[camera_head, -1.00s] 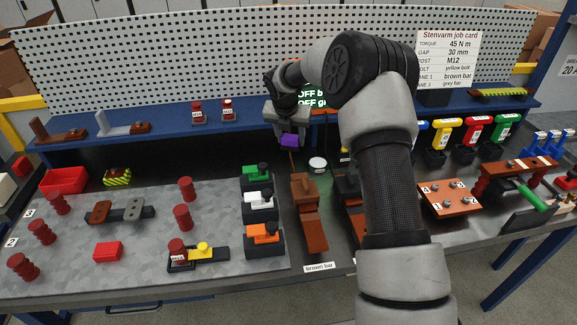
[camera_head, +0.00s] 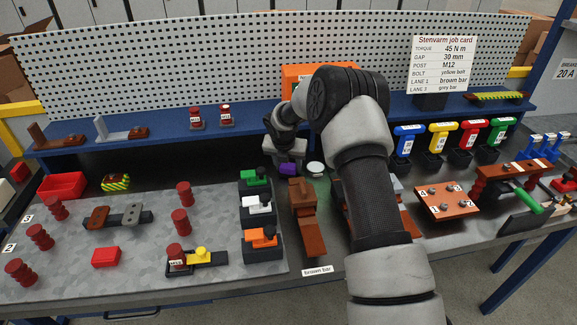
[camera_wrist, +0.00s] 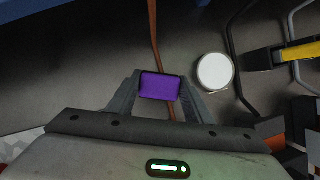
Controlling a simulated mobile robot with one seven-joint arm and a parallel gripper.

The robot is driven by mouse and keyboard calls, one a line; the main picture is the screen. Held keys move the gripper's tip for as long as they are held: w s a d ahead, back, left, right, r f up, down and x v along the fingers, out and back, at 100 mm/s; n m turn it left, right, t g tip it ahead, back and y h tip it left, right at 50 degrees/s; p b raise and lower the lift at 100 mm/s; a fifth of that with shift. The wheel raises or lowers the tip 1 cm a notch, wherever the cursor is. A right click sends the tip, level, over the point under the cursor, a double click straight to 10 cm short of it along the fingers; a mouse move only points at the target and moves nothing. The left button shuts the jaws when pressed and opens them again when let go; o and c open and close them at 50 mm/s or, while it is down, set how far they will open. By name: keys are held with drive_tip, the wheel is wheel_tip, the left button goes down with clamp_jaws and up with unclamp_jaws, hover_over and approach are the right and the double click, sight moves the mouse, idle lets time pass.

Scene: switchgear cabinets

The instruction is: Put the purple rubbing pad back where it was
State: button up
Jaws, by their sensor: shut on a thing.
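The purple rubbing pad (camera_head: 286,169) is held by my gripper (camera_head: 288,160), low at the back of the bench, just behind the brown bar holder. In the wrist view the purple pad (camera_wrist: 160,86) sits between the two fingers of my gripper (camera_wrist: 158,92), which are shut on it. A dark bench surface lies below the pad. I cannot tell whether the pad touches it.
A round white-topped item (camera_head: 315,168) stands just right of the pad; it also shows in the wrist view (camera_wrist: 214,72). The brown bar (camera_head: 306,215) lies in front. Green, white and orange blocks (camera_head: 256,208) stand to the left. A blue shelf (camera_head: 170,138) runs behind.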

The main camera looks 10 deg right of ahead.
drive_tip(key=o, duration=1.1)
drive_tip(key=shift+f, duration=0.1)
